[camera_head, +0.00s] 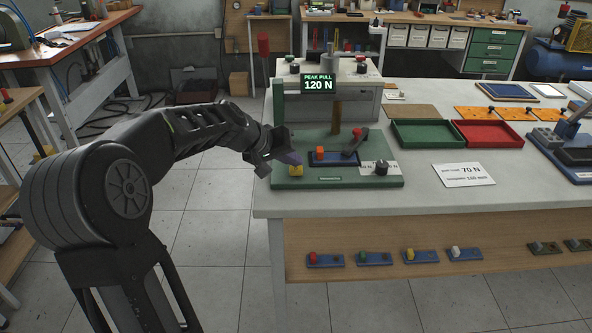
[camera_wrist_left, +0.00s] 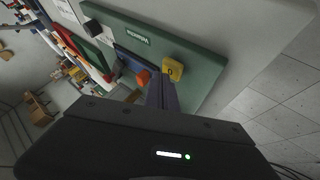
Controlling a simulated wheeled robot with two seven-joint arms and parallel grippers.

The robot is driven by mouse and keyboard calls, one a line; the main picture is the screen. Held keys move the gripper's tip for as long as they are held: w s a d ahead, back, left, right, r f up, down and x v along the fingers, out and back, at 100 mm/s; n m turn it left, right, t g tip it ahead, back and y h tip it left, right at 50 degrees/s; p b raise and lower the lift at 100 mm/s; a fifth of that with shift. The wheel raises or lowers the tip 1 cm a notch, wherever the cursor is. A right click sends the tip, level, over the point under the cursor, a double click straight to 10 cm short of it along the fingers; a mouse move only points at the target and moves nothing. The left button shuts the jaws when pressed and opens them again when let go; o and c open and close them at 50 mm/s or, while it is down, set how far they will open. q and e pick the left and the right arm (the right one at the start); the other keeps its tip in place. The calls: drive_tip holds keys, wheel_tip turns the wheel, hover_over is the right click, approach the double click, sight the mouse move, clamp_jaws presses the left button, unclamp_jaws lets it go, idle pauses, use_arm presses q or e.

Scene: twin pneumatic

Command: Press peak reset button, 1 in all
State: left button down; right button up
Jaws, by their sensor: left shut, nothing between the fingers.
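The green test fixture (camera_head: 330,184) stands on the left end of the workbench. Its display (camera_head: 318,85) reads PEAK PULL 120 N. A small yellow button (camera_head: 296,171) is at its front left corner; it also shows in the left wrist view (camera_wrist_left: 174,68). My left gripper (camera_head: 292,158) is shut and empty, its tips close above and behind the yellow button. In the left wrist view the fingers (camera_wrist_left: 161,92) end just beside the button; I cannot tell whether they touch it. My right gripper is not in view.
A blue block with an orange-red knob (camera_head: 320,152) sits on the fixture right of the button, with a dark lever (camera_head: 355,142) beside it. A black knob (camera_head: 381,168) is further right. Green (camera_head: 430,145) and red (camera_head: 488,144) trays and a 70 N card (camera_head: 463,175) lie beyond.

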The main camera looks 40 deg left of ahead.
sight(293, 170)
use_arm(q)
drive_tip(key=shift+f+b, duration=0.55)
drive_tip(key=shift+b, duration=0.05)
idle(0.6)
drive_tip(key=shift+r, duration=0.2)
drive_tip(key=shift+r+p, duration=0.6)
drive_tip(key=shift+r, duration=0.15)
drive_tip(key=shift+r+p, duration=1.75)
drive_tip(key=shift+r, duration=0.8)
